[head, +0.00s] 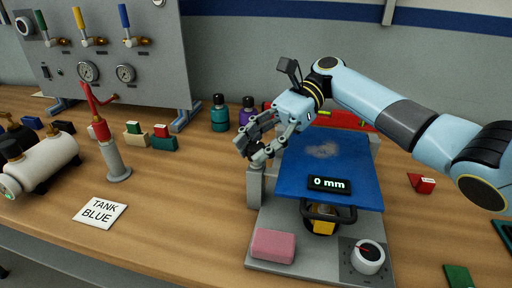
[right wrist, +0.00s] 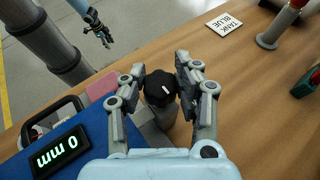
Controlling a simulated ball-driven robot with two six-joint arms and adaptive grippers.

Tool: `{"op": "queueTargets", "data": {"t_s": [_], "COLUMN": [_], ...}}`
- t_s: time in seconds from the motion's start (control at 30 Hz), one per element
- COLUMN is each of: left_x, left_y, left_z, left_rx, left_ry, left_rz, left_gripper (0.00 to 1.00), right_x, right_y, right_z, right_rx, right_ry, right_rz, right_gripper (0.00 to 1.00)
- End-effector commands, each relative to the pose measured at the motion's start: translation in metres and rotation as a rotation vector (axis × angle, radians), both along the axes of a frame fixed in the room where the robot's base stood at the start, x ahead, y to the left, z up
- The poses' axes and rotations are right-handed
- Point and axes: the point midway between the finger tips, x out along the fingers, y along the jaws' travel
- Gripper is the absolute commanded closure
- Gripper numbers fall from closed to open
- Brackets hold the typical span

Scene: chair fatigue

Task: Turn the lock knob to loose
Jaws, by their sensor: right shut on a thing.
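The lock knob (right wrist: 160,88) is black with a white line mark, on top of a grey post (head: 255,186) at the left side of the chair test rig. My right gripper (head: 256,150) reaches it from above, and in the right wrist view its two fingers (right wrist: 160,84) are closed on opposite sides of the knob. In the head view the fingers hide most of the knob. My left gripper (right wrist: 98,30) shows small at the top left of the right wrist view, clear of the rig; its opening is too small to judge.
The blue seat panel (head: 330,160) with a "0 mm" display (head: 329,184) lies beside the post. A pink block (head: 273,245) and a white dial (head: 367,257) are on the rig's base.

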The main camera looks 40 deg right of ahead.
Motion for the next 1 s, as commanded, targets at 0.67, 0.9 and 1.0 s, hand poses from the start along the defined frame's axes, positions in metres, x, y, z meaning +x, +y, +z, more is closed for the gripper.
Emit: {"op": "queueTargets", "data": {"t_s": [0.67, 0.9, 1.0], "left_x": [-0.0003, -0.0003, -0.0003], "left_y": [-0.0003, -0.0003, -0.0003], "left_z": [-0.0017, -0.0016, -0.0016], "left_rx": [0.0, 0.0, 0.0], "left_ry": [0.0, 0.0, 0.0], "left_rz": [0.0, 0.0, 0.0], "left_gripper": [0.6, 0.6, 0.6], "right_x": [-0.0015, -0.0009, -0.0007], "right_y": [-0.0002, -0.0001, -0.0001], "right_z": [-0.0026, -0.0016, -0.0013], "right_rx": [-0.004, -0.002, -0.002], "right_ry": [0.006, 0.004, 0.003], "right_rz": [0.056, 0.055, 0.055], "right_gripper": [0.68, 0.43, 0.43]}}
